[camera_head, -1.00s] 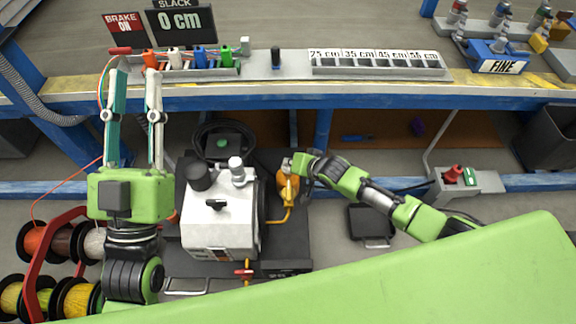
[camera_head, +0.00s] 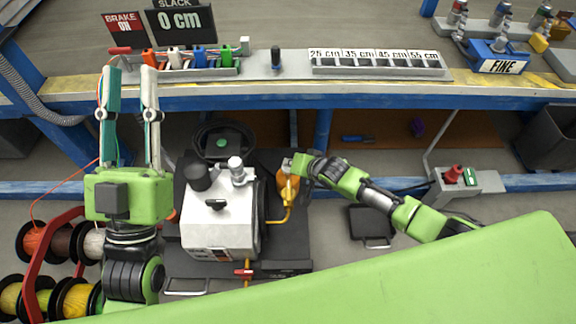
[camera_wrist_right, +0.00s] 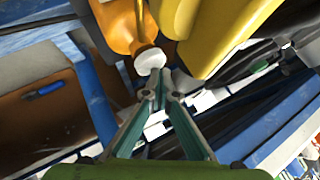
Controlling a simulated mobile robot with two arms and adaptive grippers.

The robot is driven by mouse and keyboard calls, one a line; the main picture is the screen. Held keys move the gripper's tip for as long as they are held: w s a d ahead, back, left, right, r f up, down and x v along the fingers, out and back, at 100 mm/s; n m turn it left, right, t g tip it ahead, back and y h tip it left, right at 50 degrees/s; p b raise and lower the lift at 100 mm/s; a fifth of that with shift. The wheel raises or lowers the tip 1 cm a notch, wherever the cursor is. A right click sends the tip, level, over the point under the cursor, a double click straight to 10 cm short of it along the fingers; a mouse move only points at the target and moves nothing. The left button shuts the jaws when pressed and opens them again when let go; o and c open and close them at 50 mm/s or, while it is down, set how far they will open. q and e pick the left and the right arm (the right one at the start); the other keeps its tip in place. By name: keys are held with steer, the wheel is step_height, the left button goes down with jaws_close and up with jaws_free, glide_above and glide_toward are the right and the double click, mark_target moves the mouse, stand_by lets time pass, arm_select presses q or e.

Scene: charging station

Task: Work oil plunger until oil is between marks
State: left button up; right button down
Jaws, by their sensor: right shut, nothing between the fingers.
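An orange oil unit (camera_head: 288,188) stands beside the white machine (camera_head: 222,222) in the head view. In the right wrist view the orange body (camera_wrist_right: 125,25) shows close up, with a white round knob (camera_wrist_right: 150,61) at its end. My right gripper (camera_wrist_right: 160,76) is shut and empty, its tips right by the knob; I cannot tell whether they touch it. The oil level and its marks are not readable in either view. My left gripper (camera_head: 129,75) is open and empty, its fingers apart in front of the bench edge at the left.
The bench (camera_head: 285,92) with coloured connectors and a length tray (camera_head: 376,64) runs across the back. Cable spools (camera_head: 50,270) stand at the lower left. A red button on a grey box (camera_head: 455,177) is at the right.

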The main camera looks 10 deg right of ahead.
arm_select(q)
steer(key=shift+s+a+r+t+h+b, duration=0.15)
steer(key=shift+s+r+t+h, duration=0.15)
steer(key=shift+s+r, duration=0.3)
steer(key=shift+s+r+t+h+b, duration=0.2)
steer(key=shift+s+r+t, duration=0.2)
steer(key=shift+s+r, duration=0.15)
arm_select(e)
steer(key=shift+f, duration=0.6)
stand_by(0.9)
steer(key=shift+r, duration=0.1)
steer(key=shift+r+p, duration=0.15)
steer(key=shift+p, duration=0.2)
steer(key=shift+r+p, duration=0.4)
steer(key=shift+r, duration=0.3)
arm_select(q)
steer(key=w+f+g+y, duration=0.1)
steer(key=w+f+g, duration=0.2)
steer(key=f, duration=0.3)
steer(key=w+f+g+y+p, duration=0.1)
steer(key=w+f+g, duration=0.2)
steer(key=f+g, duration=0.1)
steer(key=shift+w+f+y, duration=0.25)
steer(key=shift+f+y, duration=0.15)
steer(key=shift+f, duration=0.5)
arm_select(e)
steer(key=shift+r, duration=0.35)
